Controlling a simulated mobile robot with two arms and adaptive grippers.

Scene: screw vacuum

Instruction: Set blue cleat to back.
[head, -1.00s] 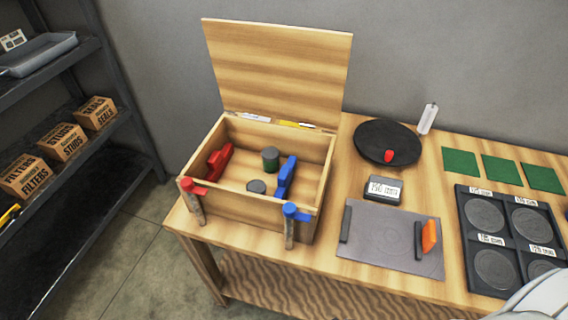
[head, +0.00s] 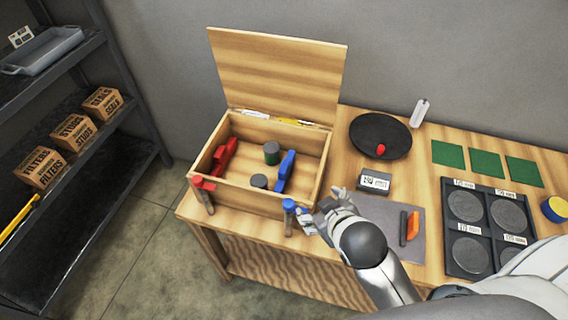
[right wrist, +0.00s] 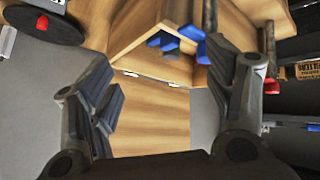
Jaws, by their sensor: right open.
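A blue cleat-like piece (head: 286,172) stands inside the open wooden box, toward its right side, and shows partly in the right wrist view (right wrist: 162,42). A blue-topped post (head: 289,205) is at the box's front right corner; its blue top also shows in the right wrist view (right wrist: 213,46). I cannot tell which of the two is the blue cleat. My right gripper (head: 319,204) is open and empty, just right of the blue-topped post. In its wrist view (right wrist: 160,75) the right finger partly covers the blue top; contact is unclear. My left gripper is not in view.
The box (head: 250,205) has its lid (head: 280,75) raised. Inside are a red piece (head: 225,155) and dark cylinders (head: 271,152). A red-topped post (head: 204,186) is at the front left. A black disc (head: 370,132), label block (head: 375,181) and grey mat (head: 385,212) lie right.

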